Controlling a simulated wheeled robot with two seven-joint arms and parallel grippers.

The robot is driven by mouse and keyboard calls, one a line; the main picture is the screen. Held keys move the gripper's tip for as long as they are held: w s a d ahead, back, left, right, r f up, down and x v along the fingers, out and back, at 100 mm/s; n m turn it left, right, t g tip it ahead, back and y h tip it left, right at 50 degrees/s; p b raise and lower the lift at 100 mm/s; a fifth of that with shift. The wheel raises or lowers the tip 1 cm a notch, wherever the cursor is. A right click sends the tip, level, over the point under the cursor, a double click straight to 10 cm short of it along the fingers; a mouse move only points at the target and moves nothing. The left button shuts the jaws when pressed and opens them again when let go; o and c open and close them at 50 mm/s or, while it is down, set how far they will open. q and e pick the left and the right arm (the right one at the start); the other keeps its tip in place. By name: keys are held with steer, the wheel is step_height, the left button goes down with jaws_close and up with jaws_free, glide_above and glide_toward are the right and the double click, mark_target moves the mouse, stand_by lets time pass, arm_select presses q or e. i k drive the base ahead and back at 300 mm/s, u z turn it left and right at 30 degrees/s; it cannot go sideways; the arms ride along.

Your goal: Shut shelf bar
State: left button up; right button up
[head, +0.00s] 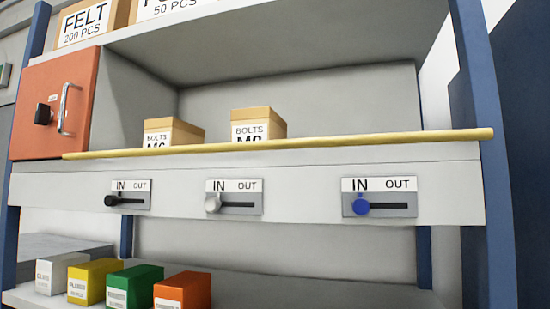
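A long yellow bar (330,141) runs across the front of the middle shelf, from the orange cabinet at left to just past the right blue post. It lies along the upper edge of the grey shelf front (300,175). Below it are three slider plates marked IN and OUT: one with a black knob (111,200), one with a white knob (212,203), one with a blue knob (362,206). All three knobs sit at the IN end of their slots. Neither of my grippers is in view.
The orange cabinet (52,108) has a metal handle and a black knob; its door looks closed. Two bolts boxes (172,132) (258,124) stand behind the bar. Felt boxes (90,22) are above; several coloured boxes (133,285) are below. Blue posts (490,180) frame the shelf.

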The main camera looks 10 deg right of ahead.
mark_target(480, 134)
steer(key=u, duration=1.2)
steer(key=k, duration=0.5)
steer(key=z, duration=0.55)
